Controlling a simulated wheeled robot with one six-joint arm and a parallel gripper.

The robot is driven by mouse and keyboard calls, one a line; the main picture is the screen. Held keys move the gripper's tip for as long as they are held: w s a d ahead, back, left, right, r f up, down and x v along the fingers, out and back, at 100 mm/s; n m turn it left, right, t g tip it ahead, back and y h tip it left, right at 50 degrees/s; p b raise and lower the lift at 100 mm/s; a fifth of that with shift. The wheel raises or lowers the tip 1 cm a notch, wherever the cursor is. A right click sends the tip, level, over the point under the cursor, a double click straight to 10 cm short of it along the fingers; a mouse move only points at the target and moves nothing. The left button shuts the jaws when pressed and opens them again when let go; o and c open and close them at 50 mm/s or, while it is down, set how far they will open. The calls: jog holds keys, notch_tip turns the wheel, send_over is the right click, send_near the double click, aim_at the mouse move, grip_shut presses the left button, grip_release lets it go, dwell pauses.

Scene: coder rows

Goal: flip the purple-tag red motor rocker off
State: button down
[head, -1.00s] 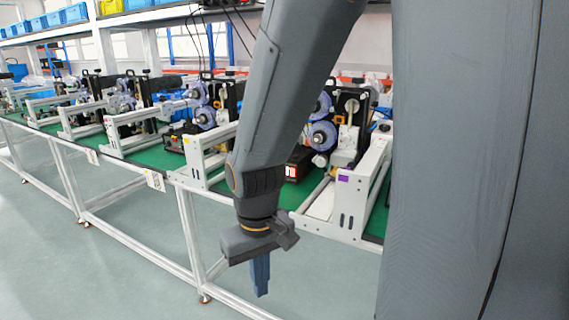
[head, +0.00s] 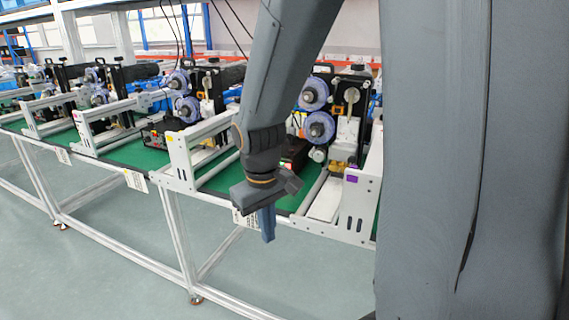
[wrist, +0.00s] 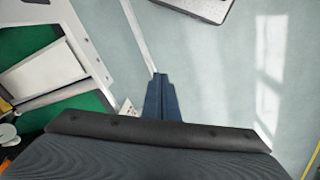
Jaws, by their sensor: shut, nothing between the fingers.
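A small purple tag (head: 351,179) is on the white end plate of the right-hand coder machine (head: 318,125) in the head view. A dark box (head: 294,152) sits on the green bench top by that machine, partly hidden behind my arm. I cannot make out a red rocker on it. My gripper (head: 267,238) points down, shut and empty, in front of the bench's front edge in the head view. In the wrist view its blue fingers (wrist: 160,78) are together over the grey floor, touching nothing.
More coder machines (head: 185,95) stand along the bench to the left, one frame with a yellow tag (head: 170,138). White end plates stick up near the bench's front edge. In the wrist view a white frame (wrist: 45,75) is at left. The floor (head: 110,265) before the bench is clear.

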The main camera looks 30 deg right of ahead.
aim_at(298, 162)
jog(key=w+d+r+n+t+h+p, duration=0.1)
jog(key=w+d+r, duration=0.3)
jog(key=w, duration=0.6)
jog(key=w+d+r+n+t+h+p, duration=0.1)
jog(key=w+d+r+n+h, duration=0.1)
jog(key=w+d+r+n, duration=0.2)
jog(key=w+d, duration=0.3)
jog(key=w, duration=0.3)
jog(key=shift+w+d+r+n, duration=0.3)
jog(key=shift+w+r, duration=0.1)
jog(key=p+x, duration=0.1)
jog(key=x, duration=0.9)
jog(key=shift+d+p, duration=0.1)
jog(key=shift+p, duration=0.3)
jog(key=shift+w+d+r+p, duration=0.2)
jog(key=shift+w+d+p, duration=0.2)
jog(key=shift+w+d, duration=0.15)
jog(key=shift+w+d+r+p, duration=0.2)
jog(key=shift+w+d+p, duration=0.25)
jog(key=shift+d, duration=0.25)
jog(key=shift+w+d, duration=0.25)
jog(key=shift+d, duration=0.05)
